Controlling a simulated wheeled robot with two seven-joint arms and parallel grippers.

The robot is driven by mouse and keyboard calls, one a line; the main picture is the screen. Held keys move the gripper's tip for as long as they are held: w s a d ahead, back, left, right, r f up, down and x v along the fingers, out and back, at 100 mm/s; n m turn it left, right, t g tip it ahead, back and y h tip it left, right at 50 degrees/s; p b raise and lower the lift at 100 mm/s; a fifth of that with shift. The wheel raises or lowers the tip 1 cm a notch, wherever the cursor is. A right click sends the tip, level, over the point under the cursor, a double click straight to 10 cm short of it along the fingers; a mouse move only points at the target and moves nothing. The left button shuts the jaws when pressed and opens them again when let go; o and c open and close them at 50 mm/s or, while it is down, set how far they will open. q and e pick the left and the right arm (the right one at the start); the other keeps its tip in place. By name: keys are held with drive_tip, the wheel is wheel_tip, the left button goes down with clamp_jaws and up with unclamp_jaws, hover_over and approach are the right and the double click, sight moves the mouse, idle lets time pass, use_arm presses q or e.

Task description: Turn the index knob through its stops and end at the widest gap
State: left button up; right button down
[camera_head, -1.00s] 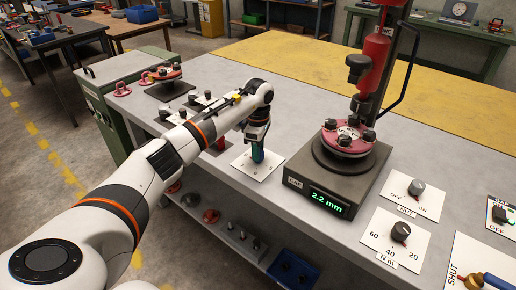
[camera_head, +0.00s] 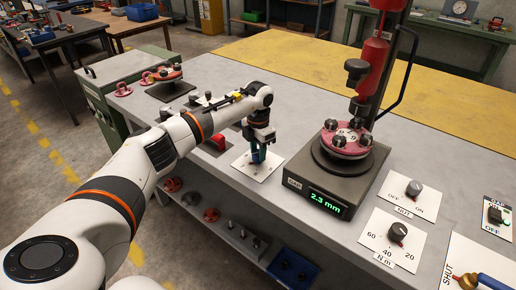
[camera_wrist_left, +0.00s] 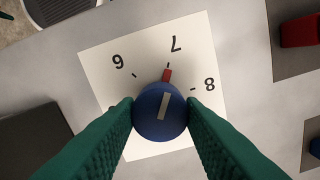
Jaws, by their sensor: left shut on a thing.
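The index knob (camera_wrist_left: 152,124) is round and blue with a pale bar on top, in the left wrist view. Its red pointer (camera_wrist_left: 167,75) stands at the tick by 7, between 6 and 8 on the white dial plate (camera_wrist_left: 108,72). My left gripper (camera_wrist_left: 160,108) has its green fingers on both sides of the knob, shut on it. In the head view the left gripper (camera_head: 257,152) points down over the plate (camera_head: 268,172) and largely hides the knob. The gap display (camera_head: 325,203) reads 2.3 mm. My right gripper is not in view.
The pink flanged spool (camera_head: 346,146) sits on the dark gauge base right of the gripper. An OFF/ON knob (camera_head: 414,187) and an N m dial (camera_head: 398,231) lie farther right. A red block (camera_head: 219,140) is behind my left arm. The bench front edge is below the plate.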

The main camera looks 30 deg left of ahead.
sight(258, 153)
use_arm(q)
drive_tip(key=n+p, duration=0.1)
drive_tip(key=n, duration=0.5)
drive_tip(key=shift+r+p, duration=0.1)
drive_tip(key=shift+p, duration=0.2)
drive_tip(key=n+p, duration=0.1)
drive_tip(key=n, duration=0.5)
drive_tip(key=shift+p, duration=0.35)
drive_tip(key=o, duration=1)
wheel_tip(258, 153, up, 12)
drive_tip(key=b, duration=0.2)
